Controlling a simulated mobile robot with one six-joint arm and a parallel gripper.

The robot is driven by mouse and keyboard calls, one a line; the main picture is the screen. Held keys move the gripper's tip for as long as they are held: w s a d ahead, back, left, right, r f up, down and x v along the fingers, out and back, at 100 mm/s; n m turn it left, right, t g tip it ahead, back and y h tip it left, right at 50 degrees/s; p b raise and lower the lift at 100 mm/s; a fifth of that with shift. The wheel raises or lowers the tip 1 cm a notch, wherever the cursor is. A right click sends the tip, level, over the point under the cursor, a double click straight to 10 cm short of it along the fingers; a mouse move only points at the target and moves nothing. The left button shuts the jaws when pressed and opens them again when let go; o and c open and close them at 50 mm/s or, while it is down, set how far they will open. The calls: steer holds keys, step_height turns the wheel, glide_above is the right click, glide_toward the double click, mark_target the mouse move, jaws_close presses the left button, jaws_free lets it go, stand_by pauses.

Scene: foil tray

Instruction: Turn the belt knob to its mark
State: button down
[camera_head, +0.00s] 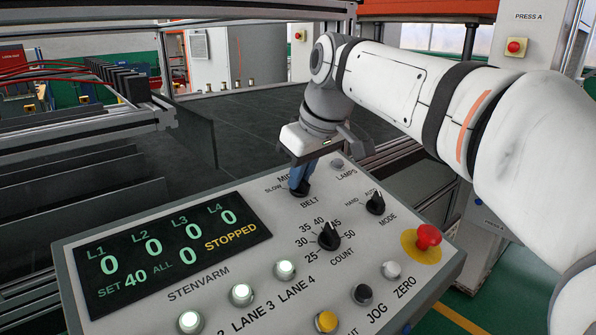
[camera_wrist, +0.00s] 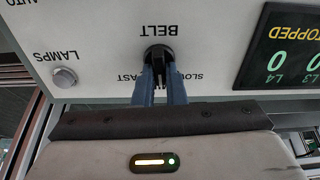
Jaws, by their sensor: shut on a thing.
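The belt knob (camera_wrist: 157,55) is a black knob on the pale control panel (camera_head: 235,290), just above the BELT label in the head view. In the wrist view the panel is upside down, and the words SLOW and FAST show partly beside the knob. My gripper (camera_head: 300,187) reaches down to the panel's back edge with its blue fingers on the knob; they also show in the wrist view (camera_wrist: 158,78), shut on it from both sides. The fingers hide much of the knob and the MID label, so I cannot tell exactly where its pointer stands.
A display (camera_head: 170,245) reads STOPPED and SET 40. The count knob (camera_head: 329,237), mode knob (camera_head: 375,203) and red stop button (camera_head: 428,236) stand nearby on the panel. The lamps button (camera_wrist: 64,77) is close beside my gripper. Dark lanes lie behind.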

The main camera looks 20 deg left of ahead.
steer(key=n, duration=0.4)
steer(key=shift+d+n, duration=0.1)
steer(key=shift+n, duration=0.3)
steer(key=shift+n+g+p, duration=0.35)
steer(key=shift+n+g, duration=0.05)
steer(key=shift+n, duration=1.8)
steer(key=c, duration=1.9)
jaws_free()
steer(key=o, duration=0.3)
steer(key=shift+w+d, duration=0.15)
steer(key=shift+o, duration=0.6)
